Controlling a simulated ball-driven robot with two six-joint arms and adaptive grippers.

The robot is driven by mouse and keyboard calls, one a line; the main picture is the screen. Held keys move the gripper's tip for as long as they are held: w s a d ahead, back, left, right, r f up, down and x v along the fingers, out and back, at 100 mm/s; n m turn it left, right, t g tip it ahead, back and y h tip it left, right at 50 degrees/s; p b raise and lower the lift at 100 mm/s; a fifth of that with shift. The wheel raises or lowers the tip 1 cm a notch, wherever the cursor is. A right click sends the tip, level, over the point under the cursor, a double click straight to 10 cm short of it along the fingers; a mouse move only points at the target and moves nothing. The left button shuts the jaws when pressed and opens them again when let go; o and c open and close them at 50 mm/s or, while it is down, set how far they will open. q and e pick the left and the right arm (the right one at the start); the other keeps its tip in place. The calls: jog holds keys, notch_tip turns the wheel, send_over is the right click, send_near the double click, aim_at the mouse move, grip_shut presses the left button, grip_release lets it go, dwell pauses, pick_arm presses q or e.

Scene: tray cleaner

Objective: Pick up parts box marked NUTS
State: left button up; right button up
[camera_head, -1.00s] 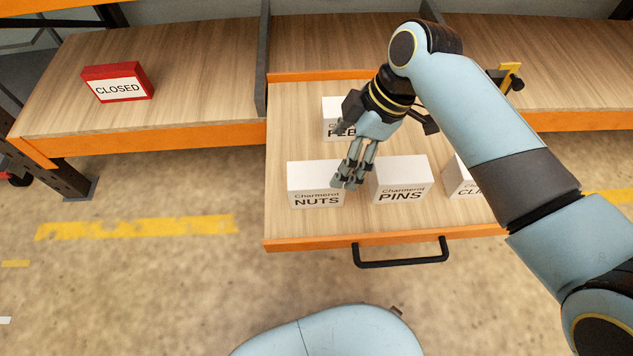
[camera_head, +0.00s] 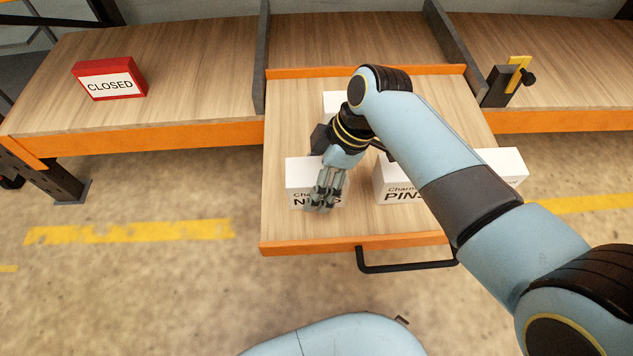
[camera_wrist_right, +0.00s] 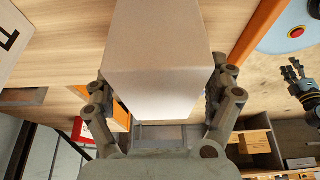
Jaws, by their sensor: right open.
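The white NUTS box (camera_head: 300,172) stands at the front left of the pulled-out wooden drawer (camera_head: 285,225). My right gripper (camera_head: 322,207) is over its front in the head view and hides part of the lettering. In the right wrist view, the box (camera_wrist_right: 158,50) lies between the spread fingers of the right gripper (camera_wrist_right: 163,95). The fingers are open, one on each side; I cannot tell whether they touch it. A dark gripper, seemingly my left one (camera_wrist_right: 296,78), shows small at the right of the wrist view, its opening unclear.
The PINS box (camera_head: 388,180) stands close to the right. Another white box (camera_head: 485,165) is partly behind my right arm, and one (camera_head: 335,102) is behind the wrist. The drawer has a black handle (camera_head: 405,266). A red CLOSED sign (camera_head: 110,78) stands on the left shelf.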

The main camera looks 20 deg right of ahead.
jog(key=shift+f, duration=0.25)
dwell(0.5)
jog(key=c, duration=1.5)
